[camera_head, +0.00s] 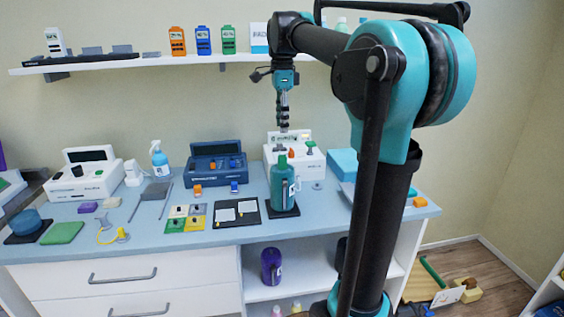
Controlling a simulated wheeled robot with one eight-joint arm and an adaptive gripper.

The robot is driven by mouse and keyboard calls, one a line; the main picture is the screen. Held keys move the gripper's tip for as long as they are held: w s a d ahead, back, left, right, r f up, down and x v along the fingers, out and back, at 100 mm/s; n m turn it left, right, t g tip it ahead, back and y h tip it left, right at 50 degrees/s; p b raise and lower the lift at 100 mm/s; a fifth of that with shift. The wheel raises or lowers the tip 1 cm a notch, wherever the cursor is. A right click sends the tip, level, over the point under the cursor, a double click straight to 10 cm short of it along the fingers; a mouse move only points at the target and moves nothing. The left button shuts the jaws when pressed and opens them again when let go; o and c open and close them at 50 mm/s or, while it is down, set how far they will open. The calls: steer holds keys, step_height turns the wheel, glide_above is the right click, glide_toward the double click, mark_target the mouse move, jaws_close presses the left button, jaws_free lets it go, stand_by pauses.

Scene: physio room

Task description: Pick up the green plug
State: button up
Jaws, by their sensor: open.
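A small green plug (310,147) sits on the sloped top of a white device (309,161) near the back of the table. An orange plug (291,154) is on the same device, to its left. My gripper (283,127) hangs pointing down over the left part of this device, to the left of the green plug and apart from it. It is open and nothing shows between its fingers. The fingers are small in this view.
A green bottle (282,187) stands in front of the white device. A blue device (217,163) is to the left, with an orange block (197,191) before it. A wall shelf (150,62) holds several coloured units. A light-blue box (343,164) stands right.

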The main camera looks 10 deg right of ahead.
mark_target(282, 156)
step_height(282, 156, down, 12)
steer(key=shift+f, duration=0.2)
stand_by(0.4)
steer(key=shift+c, duration=0.6)
steer(key=c, duration=0.8)
